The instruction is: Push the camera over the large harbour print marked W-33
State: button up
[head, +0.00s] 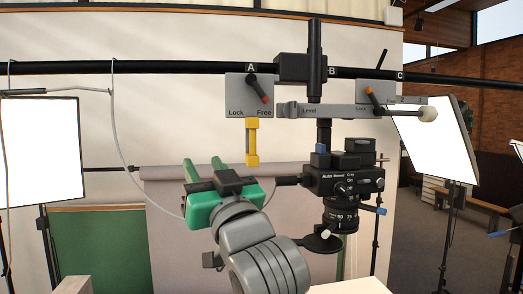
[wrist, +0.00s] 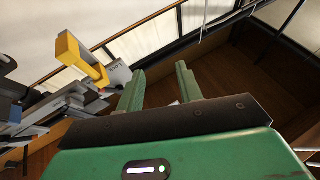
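The camera (head: 345,182) hangs lens-down from a black column (head: 315,75) on the overhead rail, just left of the B mark. A grey plate (head: 239,103) marked Lock and Free carries a red-tipped lever (head: 259,89), whose tip points down-right towards Free. A yellow handle (head: 252,142) hangs below it; the handle also shows in the wrist view (wrist: 82,58). My green gripper (head: 229,166) is below the handle and left of the camera. Its fingers (wrist: 159,83) are apart with nothing between them. The print marked W-33 is not seen.
The black rail (head: 165,67) bears marks A, B and C. A second lever (head: 376,97) with an orange tip is on the grey bar. Lit panels stand at left (head: 41,150) and right (head: 437,138). A thin cable hangs at left. A pale surface (head: 350,286) shows below the camera.

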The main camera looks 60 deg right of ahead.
aim_at(254, 143)
jog(key=s+d+m+g+h, duration=0.25)
jog(key=s+d, duration=0.35)
jog(key=d, duration=0.5)
jog(key=shift+n+g, duration=0.25)
jog(key=p+x, duration=0.1)
jog(key=x, duration=0.2)
jog(key=r+p+x, duration=0.1)
jog(key=p+x, duration=0.1)
jog(key=x, duration=0.2)
jog(key=shift+s+a, duration=0.1)
jog(key=shift+s, duration=0.05)
jog(key=shift+w+d+h, duration=0.25)
jog(key=shift+w+d, duration=0.2)
jog(key=shift+w, duration=0.05)
grip_shut()
